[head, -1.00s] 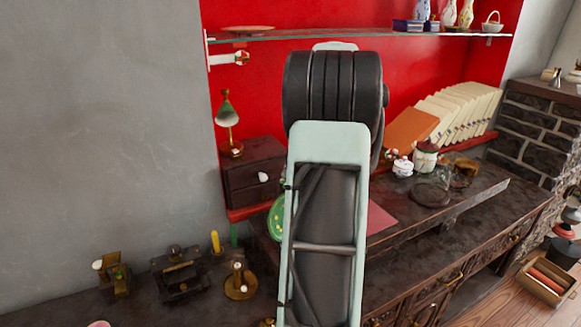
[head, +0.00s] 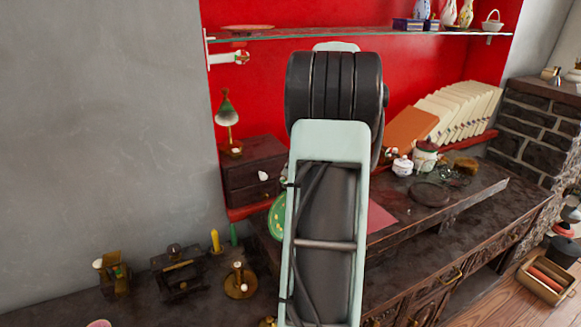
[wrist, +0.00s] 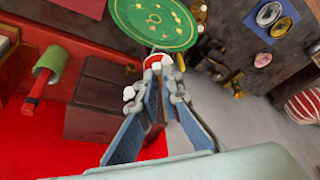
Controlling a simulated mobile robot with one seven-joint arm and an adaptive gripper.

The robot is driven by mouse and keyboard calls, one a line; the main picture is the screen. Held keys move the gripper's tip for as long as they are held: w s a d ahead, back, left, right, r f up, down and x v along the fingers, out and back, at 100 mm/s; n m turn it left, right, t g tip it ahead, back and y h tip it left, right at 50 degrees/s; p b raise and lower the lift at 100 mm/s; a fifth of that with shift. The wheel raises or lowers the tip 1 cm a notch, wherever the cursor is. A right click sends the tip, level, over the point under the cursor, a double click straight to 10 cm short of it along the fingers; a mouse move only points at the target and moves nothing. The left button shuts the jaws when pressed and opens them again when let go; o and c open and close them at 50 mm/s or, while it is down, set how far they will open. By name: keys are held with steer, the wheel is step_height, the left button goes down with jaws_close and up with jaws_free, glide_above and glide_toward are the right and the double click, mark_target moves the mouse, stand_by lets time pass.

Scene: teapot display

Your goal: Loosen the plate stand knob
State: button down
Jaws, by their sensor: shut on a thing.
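The green round plate (wrist: 152,22) of the plate stand is at the top of the wrist view, with a pale pattern. In the head view it shows partly (head: 277,215), left of my arm. A small white and red knob (wrist: 156,60) lies just below the plate's edge. My gripper (wrist: 159,72) is shut on this knob, with its two fingertips close together around it. The rest of the stand is mostly hidden. In the head view my arm covers the gripper and the knob.
A dark drawer chest (head: 252,172) with a white knob stands left of the plate. A green-shaded lamp (head: 227,108) is on it. Dark and brass pieces (head: 178,270) stand on the front left counter. Lidded white pots (head: 402,166) stand at the right. A glass shelf (head: 350,35) hangs above.

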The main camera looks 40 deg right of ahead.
steer(key=c, duration=2.1)
jaws_free()
steer(key=v, duration=1.2)
